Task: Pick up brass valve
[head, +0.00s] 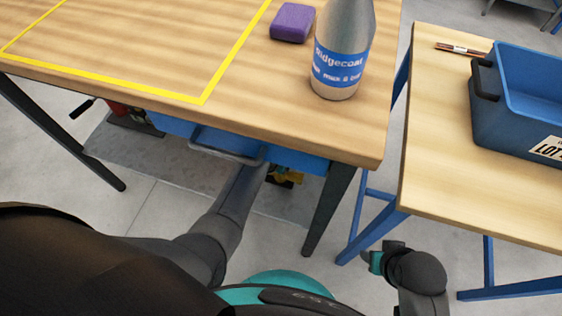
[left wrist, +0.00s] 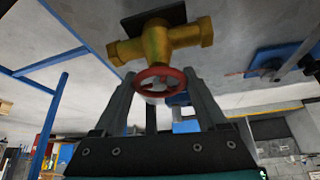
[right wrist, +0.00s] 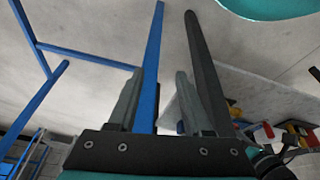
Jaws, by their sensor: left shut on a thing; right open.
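The brass valve (left wrist: 180,37) has a yellow brass body, a red handwheel (left wrist: 160,78) and a dark flat piece behind it. My left gripper (left wrist: 160,88) is shut on it, with the handwheel between its fingers. In the head view a small yellow part of the valve (head: 292,177) shows under the wooden workbench (head: 290,120), beside the end of my left arm. The bench edge and a blue tray hide most of that gripper there. My right gripper (right wrist: 166,75) is open and empty, low in front of the gap between the two tables.
A bottle (head: 340,60) and a purple block (head: 292,22) stand on the workbench near a yellow taped outline. A blue tray (head: 215,145) hangs under its front edge. A side table (head: 430,130) at right holds a blue bin (head: 510,120). Table legs stand close to both arms.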

